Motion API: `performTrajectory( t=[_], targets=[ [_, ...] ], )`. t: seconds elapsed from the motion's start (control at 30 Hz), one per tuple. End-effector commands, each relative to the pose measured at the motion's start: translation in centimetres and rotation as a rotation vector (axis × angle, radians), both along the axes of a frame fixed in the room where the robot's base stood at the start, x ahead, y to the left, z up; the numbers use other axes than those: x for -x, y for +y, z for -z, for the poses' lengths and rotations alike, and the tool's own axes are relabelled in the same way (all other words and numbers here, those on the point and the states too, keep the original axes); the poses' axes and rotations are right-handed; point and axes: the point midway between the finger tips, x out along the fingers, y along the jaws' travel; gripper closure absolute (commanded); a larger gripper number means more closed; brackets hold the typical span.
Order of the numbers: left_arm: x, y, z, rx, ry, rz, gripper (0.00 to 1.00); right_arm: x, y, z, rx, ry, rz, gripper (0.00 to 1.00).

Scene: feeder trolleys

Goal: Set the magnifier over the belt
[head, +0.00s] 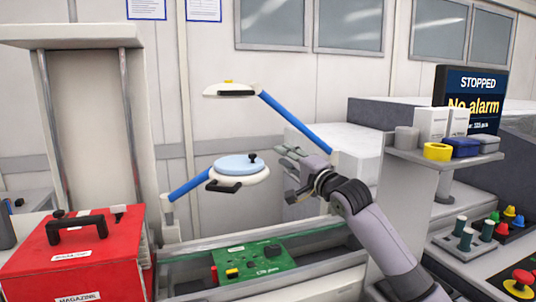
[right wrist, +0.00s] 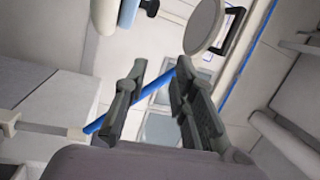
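The magnifier (head: 222,178), a white ring with a pale blue lens, a black knob and a black front handle, hangs on a blue arm from a post at its left. In the head view it appears above the belt channel (head: 325,262), which holds a green circuit board (head: 262,263). My right gripper (head: 284,174) is open and empty, just right of the magnifier and apart from it. Its fingers also stand apart in the right wrist view (right wrist: 160,68). There, a pale edge at the top, perhaps the magnifier, lies beyond the fingers. My left gripper is out of view.
A white lamp head (head: 228,91) on a second blue arm (head: 295,122) hangs above. A red magazine (head: 80,258) stands at left. At right are a small shelf (head: 440,158) with tape and boxes, a screen reading STOPPED (head: 476,85) and a button panel (head: 490,262).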

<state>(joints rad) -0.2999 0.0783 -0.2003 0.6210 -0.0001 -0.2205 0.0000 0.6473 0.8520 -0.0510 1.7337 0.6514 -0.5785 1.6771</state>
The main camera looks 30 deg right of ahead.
Motion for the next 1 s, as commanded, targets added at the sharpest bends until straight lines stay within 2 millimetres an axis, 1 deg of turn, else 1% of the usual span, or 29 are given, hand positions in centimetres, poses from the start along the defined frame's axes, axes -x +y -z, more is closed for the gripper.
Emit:
performTrajectory(
  t=[0.03,0.1,0.17,0.27,0.33,0.6,0.8,0.87,0.9,1.0],
  targets=[
    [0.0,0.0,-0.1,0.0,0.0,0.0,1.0,0.4,-1.0,0.4,0.029,0.036,0.032,0.81],
    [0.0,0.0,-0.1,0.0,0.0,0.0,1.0,0.7,-1.9,0.8,0.048,0.067,0.062,0.86],
    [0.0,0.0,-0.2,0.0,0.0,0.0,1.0,0.8,-2.3,0.9,0.055,0.08,0.075,0.9],
    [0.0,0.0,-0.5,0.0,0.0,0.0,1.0,0.1,-2.5,0.9,0.054,0.086,0.081,0.96],
    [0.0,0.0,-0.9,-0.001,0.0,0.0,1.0,-0.7,-2.5,0.6,0.053,0.084,0.08,1.0],
    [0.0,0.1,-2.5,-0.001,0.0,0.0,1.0,-5.6,-2.7,0.2,0.051,0.084,0.079,1.0],
    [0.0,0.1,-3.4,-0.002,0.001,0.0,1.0,-8.5,-2.8,0.0,0.053,0.082,0.078,1.0],
    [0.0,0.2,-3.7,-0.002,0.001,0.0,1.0,-9.2,-2.8,0.0,0.053,0.083,0.078,1.0],
    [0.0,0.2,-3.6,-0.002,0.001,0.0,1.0,-9.1,-2.1,0.4,0.056,0.083,0.073,1.0],
    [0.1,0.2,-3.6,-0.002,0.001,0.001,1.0,-8.6,-0.9,0.8,0.056,0.083,0.072,1.0]
  ],
)
